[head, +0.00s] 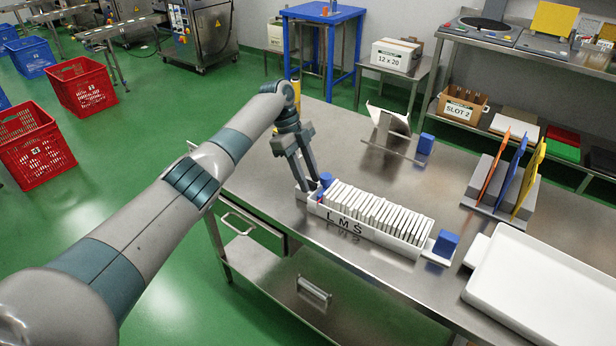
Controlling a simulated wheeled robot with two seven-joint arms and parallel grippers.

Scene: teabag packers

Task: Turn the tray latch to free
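A long white tray (372,238) marked "LMS" stands on the steel table, filled with a row of upright white teabag packets (378,210). At its left end are a blue block (326,179) and a small red part (320,196); I cannot tell for sure which part is the latch. A second blue block (446,243) is at the right end. My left gripper (309,187) points down at the tray's left end, its fingertips close beside the blue block. A gap shows between its fingers; contact is unclear. My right gripper is out of view.
A white shallow tray (548,288) lies at the right of the steel table (340,135). A rack with orange, blue and yellow panels (505,185) stands behind it. Table around the packets is mostly clear.

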